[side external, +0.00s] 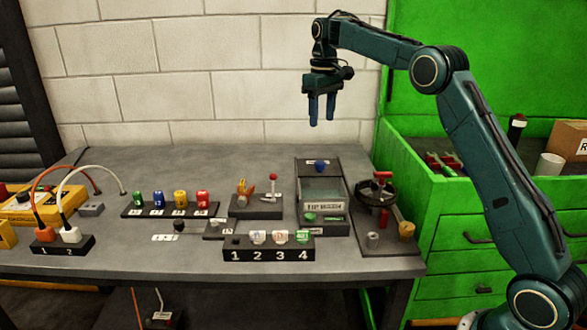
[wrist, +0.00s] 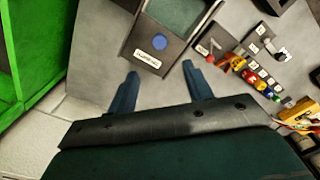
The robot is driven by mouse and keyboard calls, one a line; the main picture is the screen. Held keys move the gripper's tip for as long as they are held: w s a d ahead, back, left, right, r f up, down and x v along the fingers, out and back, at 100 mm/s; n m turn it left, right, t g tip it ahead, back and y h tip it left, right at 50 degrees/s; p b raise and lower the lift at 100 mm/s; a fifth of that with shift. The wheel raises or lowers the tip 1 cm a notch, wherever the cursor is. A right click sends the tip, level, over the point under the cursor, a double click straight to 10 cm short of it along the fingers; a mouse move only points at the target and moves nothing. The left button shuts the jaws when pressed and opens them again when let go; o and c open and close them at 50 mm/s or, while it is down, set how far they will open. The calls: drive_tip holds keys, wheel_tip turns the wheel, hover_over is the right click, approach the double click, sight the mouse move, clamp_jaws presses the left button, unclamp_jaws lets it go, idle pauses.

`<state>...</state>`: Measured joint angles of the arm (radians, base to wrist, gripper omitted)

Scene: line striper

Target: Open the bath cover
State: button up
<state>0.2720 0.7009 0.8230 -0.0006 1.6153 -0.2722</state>
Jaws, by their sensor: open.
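The bath is a dark grey box (side external: 341,200) on the bench, right of centre in the side view. A greenish-grey panel (side external: 320,190), seemingly its cover, lies across the top; I cannot tell its exact edges. A round blue knob (side external: 320,166) sits at the box's back end. In the wrist view the knob (wrist: 159,42) is just beyond my fingertips, beside a white label, with the green panel (wrist: 178,14) past it. My gripper (side external: 321,120) hangs above the back of the box, fingers pointing down, apart and empty. Both fingers also show in the wrist view (wrist: 160,72).
A dark fixture with a wheel and red handle (side external: 382,178) stands close right of the box. A numbered rack (side external: 268,254) is in front; coloured pieces on a rack (side external: 172,210) stand left. A green cabinet (side external: 450,200) is at right. The air around my gripper is clear.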

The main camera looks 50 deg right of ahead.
drive_tip(key=shift+r, duration=0.5)
drive_tip(key=s+a+r+t, duration=0.1)
drive_tip(key=s+a+r, duration=0.35)
drive_tip(key=s, duration=0.35)
drive_tip(key=s+a+r+t, duration=0.25)
drive_tip(key=s+a, duration=0.35)
drive_tip(key=s, duration=0.3)
drive_tip(key=s+a+f, duration=0.1)
drive_tip(key=s+f, duration=0.2)
drive_tip(key=s, duration=0.3)
drive_tip(key=s+a+f+t, duration=0.1)
drive_tip(key=s+a+f, duration=0.1)
drive_tip(key=s, duration=0.5)
drive_tip(key=s+a+f+t, duration=0.1)
drive_tip(key=s+f, duration=0.4)
drive_tip(key=s, duration=0.2)
drive_tip(key=shift+a, duration=0.4)
